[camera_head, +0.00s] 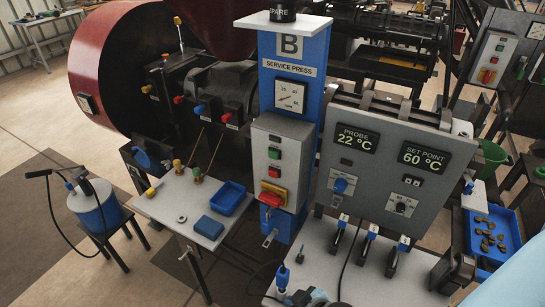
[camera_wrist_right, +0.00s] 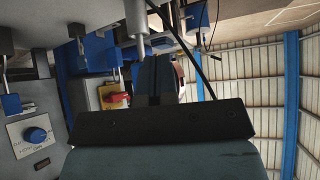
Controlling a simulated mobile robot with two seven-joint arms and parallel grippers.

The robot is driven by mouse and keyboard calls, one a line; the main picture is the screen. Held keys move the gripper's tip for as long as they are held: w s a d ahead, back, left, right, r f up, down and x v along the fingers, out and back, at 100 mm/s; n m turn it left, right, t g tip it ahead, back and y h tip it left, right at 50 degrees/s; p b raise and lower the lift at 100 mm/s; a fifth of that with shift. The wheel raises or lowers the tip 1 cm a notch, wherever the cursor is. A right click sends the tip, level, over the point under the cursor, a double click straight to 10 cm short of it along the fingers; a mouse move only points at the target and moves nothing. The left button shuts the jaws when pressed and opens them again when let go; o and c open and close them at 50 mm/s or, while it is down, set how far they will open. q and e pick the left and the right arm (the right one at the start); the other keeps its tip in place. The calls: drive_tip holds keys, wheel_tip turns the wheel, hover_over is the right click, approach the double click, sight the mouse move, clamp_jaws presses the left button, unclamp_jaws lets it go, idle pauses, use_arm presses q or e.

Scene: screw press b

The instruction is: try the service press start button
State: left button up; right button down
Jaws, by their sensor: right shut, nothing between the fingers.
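The service press is the blue column (camera_head: 292,110) with the sign "B SERVICE PRESS" and a dial gauge (camera_head: 290,96). On its front is a grey control box (camera_head: 280,135) with a green button (camera_head: 274,154), a red button (camera_head: 274,172) below it, and a red switch (camera_head: 271,199) on a yellow plate. The red switch also shows in the right wrist view (camera_wrist_right: 118,97). My right gripper (camera_head: 440,274) is low at the right, well apart from the control box. Its fingers (camera_wrist_right: 155,65) are shut and empty. My left gripper is not in view.
A grey panel (camera_head: 385,165) reading 22 °C and 60 °C stands right of the column, with several levers below it. A bench (camera_head: 170,200) with a blue tray (camera_head: 228,198) stands left. A blue tray of dark pieces (camera_head: 507,222) is at right.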

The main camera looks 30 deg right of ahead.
sight(273, 155)
wheel_tip(273, 155, up, 7)
drive_tip(key=d+g, duration=0.2)
drive_tip(key=w+a+r+m+t+y, duration=0.2)
drive_tip(key=w+a+r+t+y, duration=0.15)
drive_tip(key=w, duration=0.35)
drive_tip(key=w+a+r+m+t+y, duration=0.2)
drive_tip(key=w+a+r+t, duration=0.25)
drive_tip(key=w, duration=0.25)
drive_tip(key=w+d+r+m+t+h, duration=0.2)
drive_tip(key=w+d+m+t+h, duration=0.1)
drive_tip(key=m+h, duration=0.6)
drive_tip(key=w+d+r+m+t+h, duration=0.3)
drive_tip(key=w+m+t+h, duration=0.1)
drive_tip(key=m+h, duration=0.5)
drive_tip(key=shift+w+d+r+m+t+b, duration=0.15)
drive_tip(key=shift+w+d+m+t+b, duration=0.35)
drive_tip(key=shift+m, duration=0.8)
drive_tip(key=shift+w+a, duration=0.1)
drive_tip(key=shift+w, duration=0.05)
drive_tip(key=w+d, duration=0.4)
drive_tip(key=d, duration=0.3)
drive_tip(key=shift+w+d+b, duration=0.2)
drive_tip(key=shift+d+b, duration=0.05)
drive_tip(key=shift+b, duration=0.05)
drive_tip(key=shift+w+d, duration=0.2)
drive_tip(key=shift+d, duration=0.15)
